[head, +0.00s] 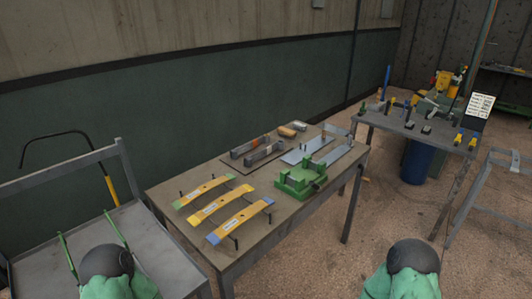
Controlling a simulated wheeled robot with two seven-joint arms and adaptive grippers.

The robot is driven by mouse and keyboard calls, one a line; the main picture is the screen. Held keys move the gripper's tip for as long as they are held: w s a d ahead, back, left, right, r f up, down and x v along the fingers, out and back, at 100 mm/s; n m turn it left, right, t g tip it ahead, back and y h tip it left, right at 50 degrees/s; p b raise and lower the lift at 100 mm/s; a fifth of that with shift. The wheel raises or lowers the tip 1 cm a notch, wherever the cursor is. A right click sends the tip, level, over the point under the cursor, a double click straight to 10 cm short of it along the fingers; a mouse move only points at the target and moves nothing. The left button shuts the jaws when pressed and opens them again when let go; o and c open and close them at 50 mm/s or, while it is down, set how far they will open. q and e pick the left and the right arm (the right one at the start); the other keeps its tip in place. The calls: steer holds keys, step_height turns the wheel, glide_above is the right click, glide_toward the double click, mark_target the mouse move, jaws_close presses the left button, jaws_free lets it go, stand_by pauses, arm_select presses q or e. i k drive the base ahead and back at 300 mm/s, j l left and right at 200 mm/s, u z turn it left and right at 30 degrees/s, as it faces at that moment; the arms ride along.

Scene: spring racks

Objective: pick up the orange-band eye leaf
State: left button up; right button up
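Three curved yellow leaves lie side by side near the front left of the grey table (235,258). The middle leaf (219,207) has orange-yellow ends and a pale label, and best fits the orange-band leaf, though its eyes are too small to make out. The far leaf (203,191) has a green end, and the near leaf (240,224) has blue ends. Only rounded dark and green parts of my two arms show at the bottom edge, well away from the leaves. Neither gripper is in view.
A green vise-like fixture (299,180) stands right of the leaves. Grey bars (265,152) and flat bluish plates (305,152) lie behind. A metal rack (125,238) stands left, and a tool bench (420,130) with a blue barrel (414,163) stands back right.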

mark_target(265, 139)
steer(key=i+l+z, duration=0.8)
steer(key=i+z, duration=0.15)
steer(key=i, duration=0.2)
steer(key=i+l+z, duration=0.1)
steer(key=i+z, duration=0.25)
steer(key=i, duration=0.1)
